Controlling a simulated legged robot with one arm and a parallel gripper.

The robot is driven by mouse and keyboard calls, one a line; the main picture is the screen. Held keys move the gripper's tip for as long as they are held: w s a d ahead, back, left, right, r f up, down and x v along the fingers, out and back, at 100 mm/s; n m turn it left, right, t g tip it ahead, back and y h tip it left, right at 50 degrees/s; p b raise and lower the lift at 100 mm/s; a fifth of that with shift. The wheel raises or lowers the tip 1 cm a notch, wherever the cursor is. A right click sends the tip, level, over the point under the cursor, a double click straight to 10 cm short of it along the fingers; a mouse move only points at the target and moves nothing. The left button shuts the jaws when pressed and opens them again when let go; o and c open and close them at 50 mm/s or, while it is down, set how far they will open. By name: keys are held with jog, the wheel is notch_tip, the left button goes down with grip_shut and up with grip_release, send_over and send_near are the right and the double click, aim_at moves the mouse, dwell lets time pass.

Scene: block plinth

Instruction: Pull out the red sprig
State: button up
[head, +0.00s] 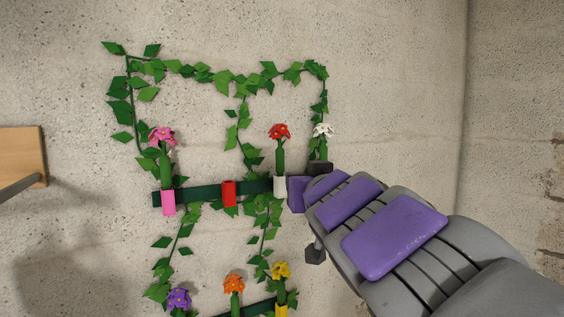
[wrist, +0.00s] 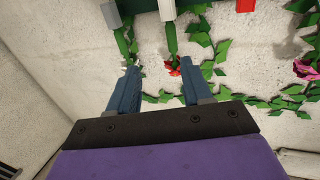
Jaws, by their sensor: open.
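The red sprig (head: 280,133) stands upright on the wall, its green stem in a white holder (head: 280,185) on the upper dark green rail. In the wrist view the red flower (wrist: 173,68) shows between my fingers, closer to the right one, with its stem running up to the white holder (wrist: 167,10). My gripper (head: 317,212) is open and empty. In the head view it is right of the red sprig, in front of the wall. It also shows in the wrist view (wrist: 163,82). I cannot tell its exact distance from the stem.
A white sprig (head: 323,131) stands just right; my gripper hides its base. A pink sprig (head: 162,137) sits in a pink holder at left. A red holder (head: 229,193) is empty. Purple, orange and yellow sprigs are below. Leafy vines (head: 200,73) surround the rails.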

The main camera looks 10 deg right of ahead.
jog(key=a+r, duration=0.2)
jog(key=a, duration=0.2)
send_near(279, 160)
jog(key=w+d, duration=0.2)
jog(key=d, duration=0.1)
jog(key=w+p, duration=0.1)
jog(key=w, duration=0.2)
jog(key=w+a+p, duration=0.1)
jog(key=w, duration=0.2)
jog(key=w+p, duration=0.1)
jog(key=w, duration=0.2)
jog(key=shift+a+f, duration=0.1)
jog(key=shift+a, duration=1.1)
jog(key=shift+a+f, duration=0.1)
jog(key=shift+a, duration=0.1)
jog(key=shift+c, duration=0.8)
jog(key=shift+d, duration=0.9)
jog(key=c, duration=0.5)
jog(key=shift+d, duration=0.15)
jog(key=shift+c, duration=0.5)
grip_shut()
jog(key=shift+o, duration=1.6)
grip_release()
jog(key=shift+a, duration=0.5)
jog(key=shift+c, duration=0.8)
jog(key=c, duration=0.3)
grip_shut()
